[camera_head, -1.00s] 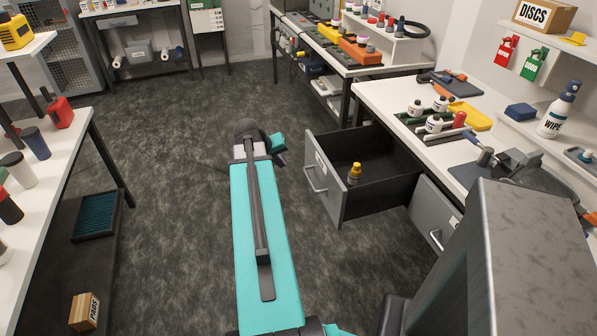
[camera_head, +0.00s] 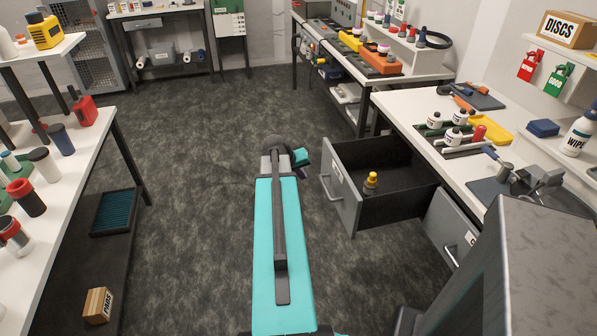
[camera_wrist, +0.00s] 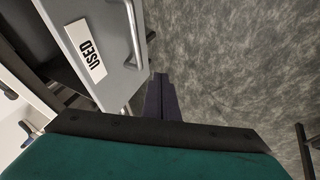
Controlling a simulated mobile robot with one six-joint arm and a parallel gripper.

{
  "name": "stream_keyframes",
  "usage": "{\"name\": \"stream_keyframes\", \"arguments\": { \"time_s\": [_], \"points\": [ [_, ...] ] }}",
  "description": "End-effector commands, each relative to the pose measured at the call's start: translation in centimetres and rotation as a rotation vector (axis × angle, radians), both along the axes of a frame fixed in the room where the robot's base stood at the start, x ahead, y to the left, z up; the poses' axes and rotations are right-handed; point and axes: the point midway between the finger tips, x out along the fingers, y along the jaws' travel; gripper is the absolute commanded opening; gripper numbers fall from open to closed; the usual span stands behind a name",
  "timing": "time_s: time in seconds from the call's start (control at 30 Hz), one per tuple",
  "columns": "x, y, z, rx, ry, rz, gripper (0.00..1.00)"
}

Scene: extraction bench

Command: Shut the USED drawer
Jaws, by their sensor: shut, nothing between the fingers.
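The USED drawer (camera_head: 347,206) stands pulled out from under the right-hand bench, its grey front and handle facing left. In the head view my arm hides most of the gripper, which is left of the drawer front.
A second, closed drawer (camera_head: 450,230) is nearer me under the white bench (camera_head: 400,108). Bottles in a rack and tools stand on that bench. A white table (camera_head: 88,135) is on the left. The carpet (camera_head: 210,170) between is clear.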

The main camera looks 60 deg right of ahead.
Motion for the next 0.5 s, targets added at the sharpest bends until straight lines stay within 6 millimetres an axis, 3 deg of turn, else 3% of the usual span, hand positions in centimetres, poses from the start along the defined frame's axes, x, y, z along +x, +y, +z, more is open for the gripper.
{"name": "stream_keyframes", "arguments": {
  "time_s": [0.37, 0.5],
  "points": [
    [-0.5, -2.5, -3.6, 0.001, 0.0, 0.0, 0.0],
    [-2.1, -3.6, -3.7, 0.0, 0.001, -0.002, 0.0]
  ]
}}
